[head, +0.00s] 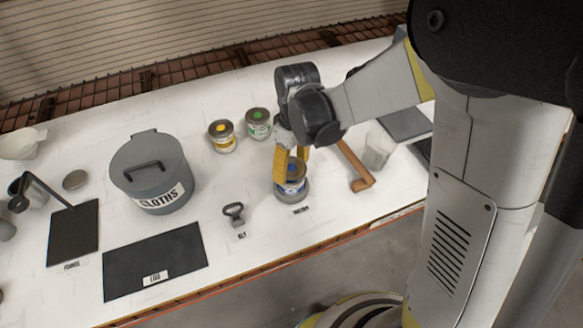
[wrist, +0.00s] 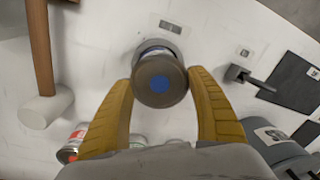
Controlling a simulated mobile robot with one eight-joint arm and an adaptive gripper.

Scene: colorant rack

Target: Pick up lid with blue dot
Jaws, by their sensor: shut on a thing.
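The round grey-brown lid (wrist: 146,92) with a blue dot in its middle sits between the two yellow fingers of my gripper (wrist: 160,82) in the wrist view. My gripper is shut on it. In the head view my gripper (head: 291,168) points down over a can with a blue label (head: 291,189), which stands in a grey round holder at the table's front. The fingers partly hide the lid there. I cannot tell whether the lid is clear of the can.
Cans with a yellow dot (head: 222,137) and a green dot (head: 258,124) stand behind. A grey CLOTHS bin (head: 150,172), a key opener (head: 234,212) and a black LIDS mat (head: 190,250) are to the left. A wooden-handled mallet (head: 352,166) lies right of my gripper.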

